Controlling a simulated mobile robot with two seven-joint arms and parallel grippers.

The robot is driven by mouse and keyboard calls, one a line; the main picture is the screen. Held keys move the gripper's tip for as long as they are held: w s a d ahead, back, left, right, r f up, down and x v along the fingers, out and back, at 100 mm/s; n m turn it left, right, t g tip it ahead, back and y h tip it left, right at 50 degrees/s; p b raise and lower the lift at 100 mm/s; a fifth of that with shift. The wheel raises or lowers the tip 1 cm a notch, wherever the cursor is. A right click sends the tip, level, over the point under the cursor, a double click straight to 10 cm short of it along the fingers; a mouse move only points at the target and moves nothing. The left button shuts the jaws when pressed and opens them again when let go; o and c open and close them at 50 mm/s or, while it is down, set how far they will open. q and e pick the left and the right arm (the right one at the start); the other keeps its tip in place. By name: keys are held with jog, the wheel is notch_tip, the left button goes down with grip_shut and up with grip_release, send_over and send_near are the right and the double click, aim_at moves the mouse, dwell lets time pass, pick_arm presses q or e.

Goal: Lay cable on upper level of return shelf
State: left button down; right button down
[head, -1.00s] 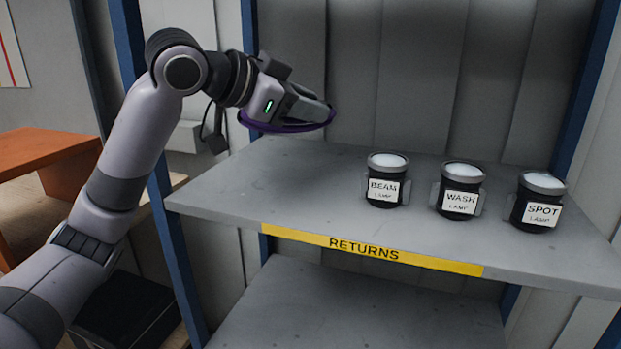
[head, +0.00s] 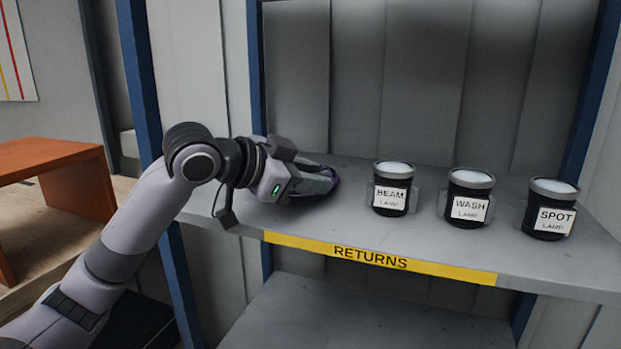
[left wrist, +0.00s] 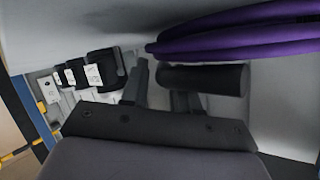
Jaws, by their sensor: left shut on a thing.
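The purple coiled cable (head: 333,178) is at the left part of the upper shelf level, mostly hidden behind my left gripper (head: 328,180) in the head view. In the left wrist view the purple cable (left wrist: 235,35) spans the upper right, by the fingers. My left gripper is shut on the cable, low over the shelf; whether the cable touches the surface I cannot tell. The upper level of the return shelf (head: 350,228) is grey, with a yellow RETURNS label (head: 370,257) on its front edge. My right gripper is not in view.
Beam lamp (head: 391,189), wash lamp (head: 466,195) and spot lamp (head: 549,209) stand in a row right of my gripper. Blue posts (head: 257,75) flank the shelf. A lower level (head: 340,315) is below. An orange table (head: 50,160) stands at left.

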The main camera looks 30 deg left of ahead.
pick_arm(q)
jog(key=shift+f, duration=0.1)
jog(key=c, duration=0.8)
grip_release()
jog(key=shift+s+r, duration=0.1)
jog(key=shift+r, duration=0.1)
jog(key=b+v, duration=0.1)
jog(key=v, duration=1)
jog(key=shift+s+a+b, duration=0.15)
jog(key=shift+s+b, duration=0.2)
jog(key=shift+s, duration=0.05)
